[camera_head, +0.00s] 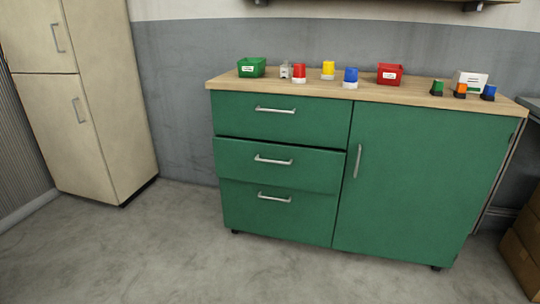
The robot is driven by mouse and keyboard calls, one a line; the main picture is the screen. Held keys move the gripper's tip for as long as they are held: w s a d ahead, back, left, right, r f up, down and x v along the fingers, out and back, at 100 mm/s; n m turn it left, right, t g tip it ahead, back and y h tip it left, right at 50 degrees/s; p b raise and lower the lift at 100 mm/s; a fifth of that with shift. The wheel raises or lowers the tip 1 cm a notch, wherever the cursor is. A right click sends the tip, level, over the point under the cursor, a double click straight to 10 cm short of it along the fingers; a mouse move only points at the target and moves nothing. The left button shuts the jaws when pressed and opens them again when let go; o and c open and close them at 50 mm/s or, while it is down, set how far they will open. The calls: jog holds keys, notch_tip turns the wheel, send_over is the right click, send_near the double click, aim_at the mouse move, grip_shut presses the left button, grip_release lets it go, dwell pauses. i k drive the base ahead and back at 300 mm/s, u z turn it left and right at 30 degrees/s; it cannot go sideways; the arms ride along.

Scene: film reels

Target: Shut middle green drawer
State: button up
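A green cabinet (418,185) with a wooden top stands against the wall. Its left side has three stacked drawers with metal bar handles. The middle green drawer (300,174) sticks out a little, with a dark gap along its top edge. Its handle (273,160) is at the middle of its front. The top drawer (325,122) and the bottom drawer (300,217) look shut. My gripper is not in view.
Bins and several coloured lamps stand on the wooden top (310,86). A beige cabinet (100,100) stands at the left, and cardboard boxes (521,258) are at the lower right. The grey floor (150,255) in front is clear.

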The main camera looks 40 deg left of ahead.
aim_at(308, 168)
jog(key=u, duration=0.65)
jog(key=i, duration=0.85)
jog(key=u, duration=1.3)
jog(key=i, duration=0.2)
jog(key=u, duration=0.05)
